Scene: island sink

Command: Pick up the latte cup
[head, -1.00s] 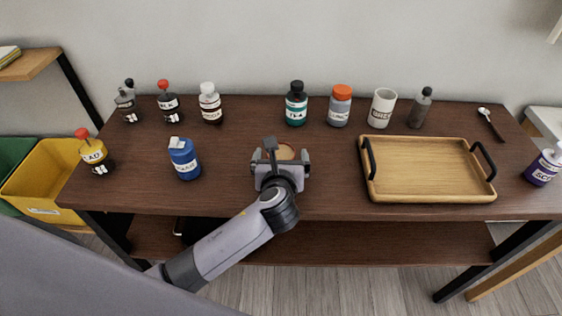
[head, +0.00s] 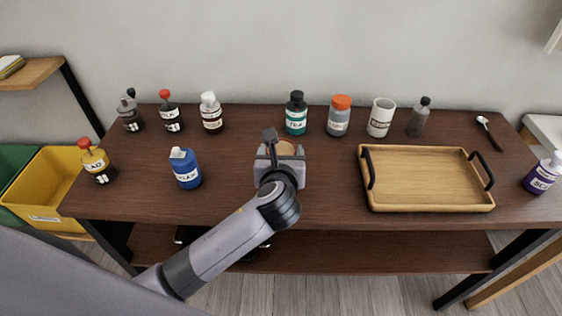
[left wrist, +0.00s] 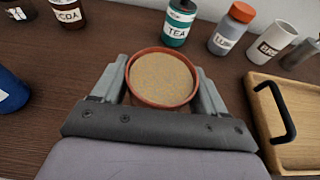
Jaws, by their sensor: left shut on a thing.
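The latte cup (left wrist: 162,78) is a round reddish-brown cup filled with a tan, foamy drink. It sits between the two fingers of my left gripper (left wrist: 163,90) in the left wrist view, and the fingers are shut on its sides. In the head view, my left gripper (head: 280,155) is over the front middle of the table, and only a little of the cup's top (head: 286,147) shows behind it. The cup's lower part is hidden, so I cannot tell whether it touches the table. My right gripper is in neither view.
A wooden tray (head: 427,203) with black handles lies to the right. A blue bottle (head: 186,169) stands to the left. A teal tea bottle (head: 296,115), an orange-capped bottle (head: 338,117) and a white mug (head: 380,118) stand along the back. The tabletop around the gripper is bare.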

